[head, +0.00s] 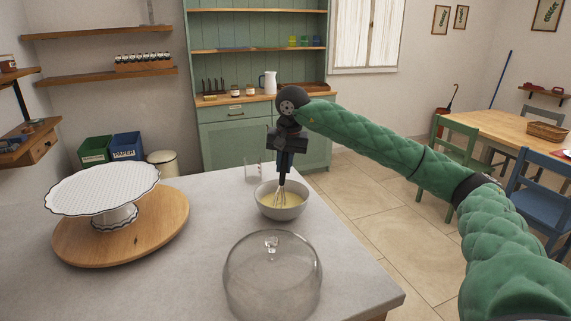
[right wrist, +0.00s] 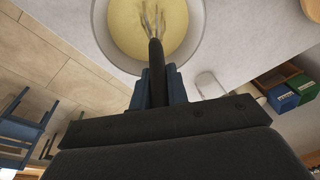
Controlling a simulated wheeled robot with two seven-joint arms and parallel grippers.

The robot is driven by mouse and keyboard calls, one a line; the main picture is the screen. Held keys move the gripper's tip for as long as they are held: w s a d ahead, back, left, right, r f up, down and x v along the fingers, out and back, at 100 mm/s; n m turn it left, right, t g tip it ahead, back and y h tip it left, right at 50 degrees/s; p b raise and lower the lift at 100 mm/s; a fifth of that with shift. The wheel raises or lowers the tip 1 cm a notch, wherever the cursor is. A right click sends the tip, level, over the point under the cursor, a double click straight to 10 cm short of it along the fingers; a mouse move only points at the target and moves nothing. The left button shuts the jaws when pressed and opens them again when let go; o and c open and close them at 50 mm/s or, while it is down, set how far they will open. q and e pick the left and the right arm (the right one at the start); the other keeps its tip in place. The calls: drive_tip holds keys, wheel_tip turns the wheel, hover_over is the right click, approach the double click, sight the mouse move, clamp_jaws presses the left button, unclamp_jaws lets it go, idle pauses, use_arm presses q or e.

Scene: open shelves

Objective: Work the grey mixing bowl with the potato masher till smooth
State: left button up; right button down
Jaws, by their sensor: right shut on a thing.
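The grey mixing bowl (head: 292,212) stands on the pale worktop and holds a yellow mixture (head: 272,200). In the right wrist view the bowl (right wrist: 196,40) is at the top, with the yellow mixture (right wrist: 125,25) inside. My right gripper (head: 284,170) is above the bowl, pointing down, shut on a dark-handled tool. Its wire loops (head: 281,193) look like a whisk, not a potato masher. The wires reach into the mixture. In the right wrist view the blue fingers (right wrist: 158,85) clasp the dark handle (right wrist: 156,62). My left gripper is not in view.
A clear glass dome (head: 272,280) stands in front of the bowl. A clear glass (head: 252,171) stands behind it. At left a white cake stand (head: 105,188) rests on a round wooden board (head: 165,222). Bare worktop (head: 215,190) lies between board and bowl.

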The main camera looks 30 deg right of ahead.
drive_tip(key=shift+s, duration=0.1)
drive_tip(key=shift+s+d+b, duration=0.3)
drive_tip(key=shift+s+d, duration=0.05)
drive_tip(key=shift+s, duration=0.15)
drive_tip(key=shift+w+d, duration=0.4)
drive_tip(key=shift+d, duration=0.2)
drive_tip(key=shift+w+a, duration=0.1)
